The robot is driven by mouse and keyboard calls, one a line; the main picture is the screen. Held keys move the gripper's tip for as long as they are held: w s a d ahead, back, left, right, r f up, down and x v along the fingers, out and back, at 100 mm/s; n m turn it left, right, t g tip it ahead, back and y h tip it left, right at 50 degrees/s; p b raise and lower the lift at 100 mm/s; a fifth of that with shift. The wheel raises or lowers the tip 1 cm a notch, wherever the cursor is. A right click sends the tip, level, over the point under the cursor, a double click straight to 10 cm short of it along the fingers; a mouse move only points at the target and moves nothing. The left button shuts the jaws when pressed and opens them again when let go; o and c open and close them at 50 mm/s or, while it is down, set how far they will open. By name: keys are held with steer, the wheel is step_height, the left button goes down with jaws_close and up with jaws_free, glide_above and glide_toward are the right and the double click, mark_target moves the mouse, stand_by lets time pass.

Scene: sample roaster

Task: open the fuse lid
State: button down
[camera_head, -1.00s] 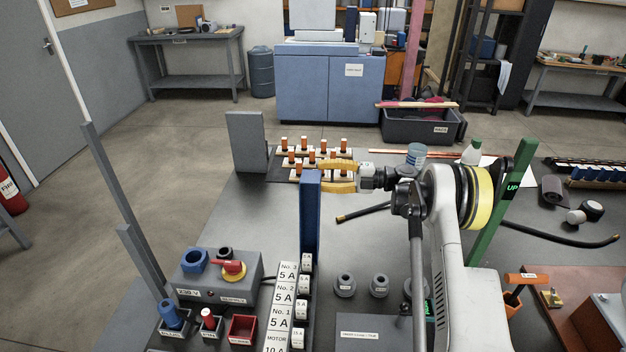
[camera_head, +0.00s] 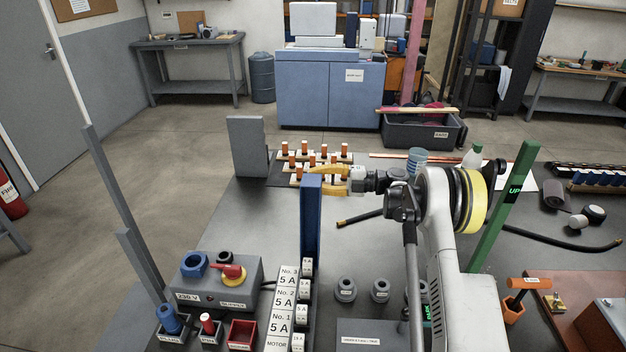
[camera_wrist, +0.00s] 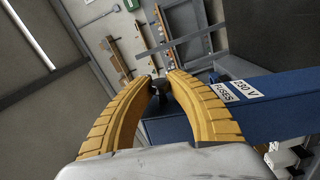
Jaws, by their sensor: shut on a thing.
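The fuse lid (camera_head: 312,225) is a blue panel that stands up, nearly edge-on in the head view. In the wrist view the blue lid (camera_wrist: 200,122) carries a white label reading "FUSES 230 V". My gripper (camera_head: 327,180) has yellow ribbed fingers at the lid's top end. In the wrist view my gripper (camera_wrist: 160,82) is closed around a small dark knob (camera_wrist: 162,96) by the lid's end. The knob is hidden in the head view. White fuse labels (camera_head: 283,300) and small fuse blocks (camera_head: 303,290) lie uncovered beside the lid.
A grey switch box (camera_head: 225,285) with a red-and-yellow switch stands left of the fuses. Orange-topped pieces (camera_head: 310,157) stand behind the lid. A green post (camera_head: 505,205) rises right of my arm. A black cable (camera_head: 550,240) crosses the table at right.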

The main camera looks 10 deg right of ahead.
mark_target(311, 184)
steer(key=shift+s+r, duration=0.25)
steer(key=s+a+r+n, duration=0.1)
steer(key=s, duration=0.1)
steer(key=s+r+n+p, duration=0.1)
steer(key=s, duration=0.2)
steer(key=s+a+r+n, duration=0.1)
steer(key=s+n, duration=0.1)
steer(key=s, duration=0.1)
steer(key=shift+s+a+r+p, duration=0.1)
steer(key=shift+a+r+p, duration=0.15)
steer(key=shift+a+p, duration=0.1)
steer(key=c, duration=1.2)
jaws_free()
steer(key=shift+d, duration=0.1)
steer(key=v, duration=1.2)
